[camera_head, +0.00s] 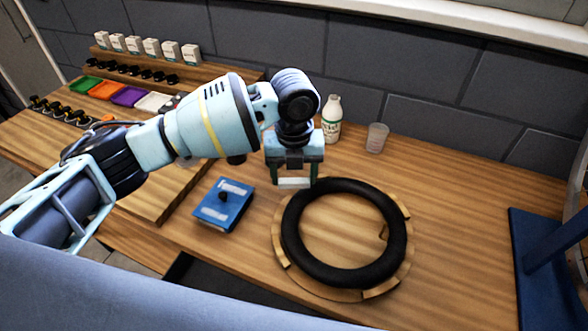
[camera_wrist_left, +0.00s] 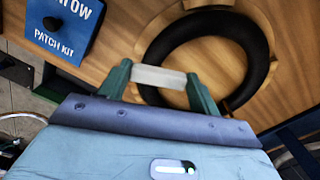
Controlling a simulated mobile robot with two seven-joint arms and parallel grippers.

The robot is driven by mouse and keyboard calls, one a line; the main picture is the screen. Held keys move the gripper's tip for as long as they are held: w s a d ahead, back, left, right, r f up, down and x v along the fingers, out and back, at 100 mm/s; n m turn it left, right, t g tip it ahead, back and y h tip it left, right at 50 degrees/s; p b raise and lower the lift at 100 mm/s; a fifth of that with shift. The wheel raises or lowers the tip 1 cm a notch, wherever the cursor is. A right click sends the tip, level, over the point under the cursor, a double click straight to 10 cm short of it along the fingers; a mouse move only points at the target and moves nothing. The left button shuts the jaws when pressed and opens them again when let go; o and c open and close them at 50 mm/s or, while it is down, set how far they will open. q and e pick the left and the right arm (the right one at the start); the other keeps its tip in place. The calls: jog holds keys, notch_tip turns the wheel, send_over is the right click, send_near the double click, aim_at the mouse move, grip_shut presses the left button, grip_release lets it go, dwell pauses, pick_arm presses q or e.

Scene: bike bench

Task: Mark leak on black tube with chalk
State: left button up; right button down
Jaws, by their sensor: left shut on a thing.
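The black tube (camera_head: 293,243) is a ring lying on a round wooden holder (camera_head: 278,258) with raised blocks at its edge. It also shows in the left wrist view (camera_wrist_left: 262,60). My left gripper (camera_head: 294,182) is shut on a white chalk stick (camera_wrist_left: 159,77), held crosswise between its green fingers. The chalk is above the bench, near the upper left of the tube. From these views I cannot tell whether it touches the tube; a gap shows in the head view. No leak is visible on the tube. My right gripper is not in view.
A blue patch kit box (camera_head: 224,205) lies left of the tube. A white bottle (camera_head: 331,120) and a clear cup (camera_head: 377,138) stand behind it. Coloured trays (camera_head: 107,89) and small boxes fill the back left. A blue stand (camera_head: 540,265) is at right.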

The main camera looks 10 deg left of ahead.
pick_arm(q)
jog(key=b, duration=0.2)
send_over(292, 206)
jog(key=f, duration=0.3)
jog(key=w+f, duration=0.1)
jog(key=f, duration=0.1)
jog(key=shift+d+f, duration=0.1)
jog(key=shift+f, duration=0.6)
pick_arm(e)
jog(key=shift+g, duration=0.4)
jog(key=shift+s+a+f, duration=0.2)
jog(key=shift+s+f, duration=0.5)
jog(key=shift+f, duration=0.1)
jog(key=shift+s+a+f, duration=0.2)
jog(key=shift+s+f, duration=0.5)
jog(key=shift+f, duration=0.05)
pick_arm(q)
jog(key=shift+f, duration=0.4)
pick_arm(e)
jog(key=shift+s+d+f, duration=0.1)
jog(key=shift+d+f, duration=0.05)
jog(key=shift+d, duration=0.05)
pick_arm(q)
jog(key=shift+s, duration=0.1)
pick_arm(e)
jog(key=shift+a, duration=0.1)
